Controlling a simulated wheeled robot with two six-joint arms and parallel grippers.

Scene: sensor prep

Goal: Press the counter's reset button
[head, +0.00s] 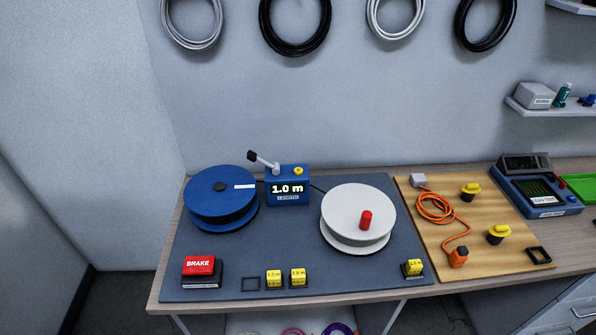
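The counter (288,203) is a blue box on the grey mat, between two reels. Its display reads "1.0 m", with a label below that seems to read "LENGTH". A round yellow button (298,170) sits on its top face at the right and is unobstructed. A grey lever (265,162) with a black end stands tilted up to the left at the counter's top left. Neither of my grippers shows in the head view.
A blue reel (220,202) stands left of the counter, a white reel (345,208) with a red knob (366,220) to the right. A red BRAKE block (199,266) and yellow labelled blocks (298,277) line the mat's front. A wooden board (480,255) holds an orange cable (432,208).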

